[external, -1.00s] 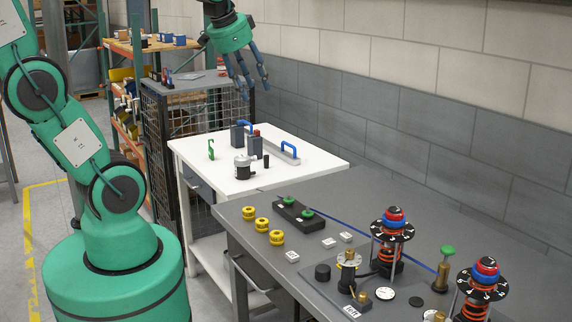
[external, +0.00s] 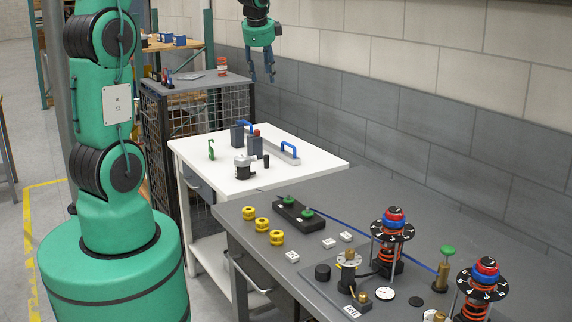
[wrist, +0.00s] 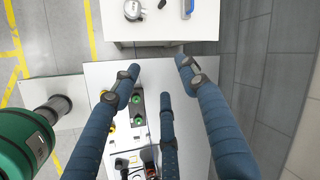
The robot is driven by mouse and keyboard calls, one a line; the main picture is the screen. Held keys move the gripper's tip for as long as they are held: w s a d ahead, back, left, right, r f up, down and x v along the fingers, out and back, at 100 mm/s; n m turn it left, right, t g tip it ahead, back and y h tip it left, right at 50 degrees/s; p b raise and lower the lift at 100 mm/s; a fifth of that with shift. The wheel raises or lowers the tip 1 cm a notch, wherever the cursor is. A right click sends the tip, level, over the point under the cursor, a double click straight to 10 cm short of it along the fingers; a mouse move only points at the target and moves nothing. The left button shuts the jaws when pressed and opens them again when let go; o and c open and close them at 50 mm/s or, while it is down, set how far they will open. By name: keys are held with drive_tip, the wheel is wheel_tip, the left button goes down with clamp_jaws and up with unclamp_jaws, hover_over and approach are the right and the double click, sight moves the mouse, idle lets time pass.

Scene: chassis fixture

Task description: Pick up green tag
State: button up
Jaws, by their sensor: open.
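The likely green tag (external: 211,149) is a small, upright, hook-shaped green piece at the left of the white table (external: 205,172) in the external view. I cannot make it out in the wrist view. My gripper (external: 262,76) is open and empty, pointing down, high up and to the right of the tag in the external picture. In the wrist view its three blue fingers (wrist: 158,72) are spread with nothing between them; the grey bench lies below.
The grey bench (external: 385,180) holds green buttons (external: 307,213), yellow rings (external: 262,224) and red spring posts (external: 390,250). A block wall runs along the right.

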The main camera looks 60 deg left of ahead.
drive_tip(key=w+a+f+m+g+p, duration=0.1)
drive_tip(key=a+f+m, duration=0.1)
drive_tip(key=a+f, duration=0.65)
drive_tip(key=a+f+m+p, duration=0.2)
drive_tip(key=a+f+m, duration=0.15)
drive_tip(key=a, duration=0.95)
drive_tip(key=w+a+f+m+g+p, duration=0.1)
drive_tip(key=a+f+m, duration=0.1)
drive_tip(key=a+f, duration=0.7)
drive_tip(key=s+a+f+m+p, duration=0.1)
drive_tip(key=s+a+f, duration=0.1)
drive_tip(key=a, duration=0.4)
drive_tip(key=s+a+f+m+y, duration=0.1)
drive_tip(key=s+a+f, duration=0.1)
drive_tip(key=a+f, duration=0.3)
drive_tip(key=shift+s+a+f+g+p, duration=0.15)
drive_tip(key=shift+s+a+g+p, duration=0.2)
drive_tip(key=shift+s+a+g, duration=0.1)
approach(209, 148)
drive_tip(key=shift+a+x, duration=0.2)
drive_tip(key=shift+x, duration=2.25)
drive_tip(key=shift+p+x, duration=0.3)
drive_tip(key=shift+x, duration=2.2)
drive_tip(key=shift+w+d, duration=0.1)
drive_tip(key=shift+w, duration=0.05)
